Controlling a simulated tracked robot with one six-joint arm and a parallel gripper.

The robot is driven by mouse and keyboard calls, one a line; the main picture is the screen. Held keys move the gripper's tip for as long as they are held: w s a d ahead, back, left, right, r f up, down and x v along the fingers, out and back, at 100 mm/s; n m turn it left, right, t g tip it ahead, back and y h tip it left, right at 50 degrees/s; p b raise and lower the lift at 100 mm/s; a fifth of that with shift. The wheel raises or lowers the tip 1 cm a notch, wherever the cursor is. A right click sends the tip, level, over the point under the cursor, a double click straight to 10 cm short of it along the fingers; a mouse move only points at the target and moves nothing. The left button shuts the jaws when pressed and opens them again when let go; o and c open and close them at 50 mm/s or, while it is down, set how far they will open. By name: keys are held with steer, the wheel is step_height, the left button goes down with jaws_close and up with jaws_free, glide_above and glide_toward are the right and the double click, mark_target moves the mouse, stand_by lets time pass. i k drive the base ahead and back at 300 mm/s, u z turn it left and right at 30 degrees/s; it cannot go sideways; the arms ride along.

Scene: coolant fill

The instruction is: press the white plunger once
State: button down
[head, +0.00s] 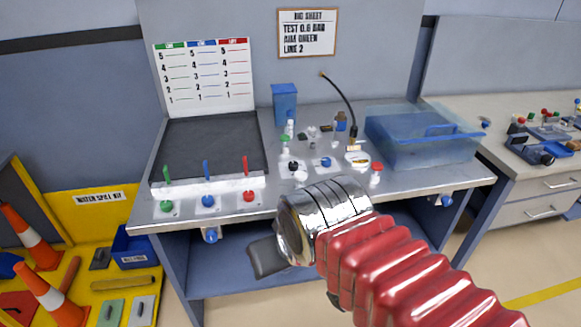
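A small white upright piece (290,128) stands just in front of the blue box at the back of the bench. Another small white piece (301,174) shows beside a black knob nearer the front. I cannot tell for sure which is the white plunger. My gripper (266,258) shows only as a dark grey part beyond the chrome wrist, low in front of the bench's front edge. It is apart from both white pieces. Its fingertips are mostly hidden by the wrist, so whether it is open or shut does not show.
The bench (240,207) carries green, blue and red knobs at front left. The dark panel (210,145) is clear.

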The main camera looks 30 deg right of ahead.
mark_target(300, 176)
steer(key=i, duration=1)
steer(key=u, duration=0.05)
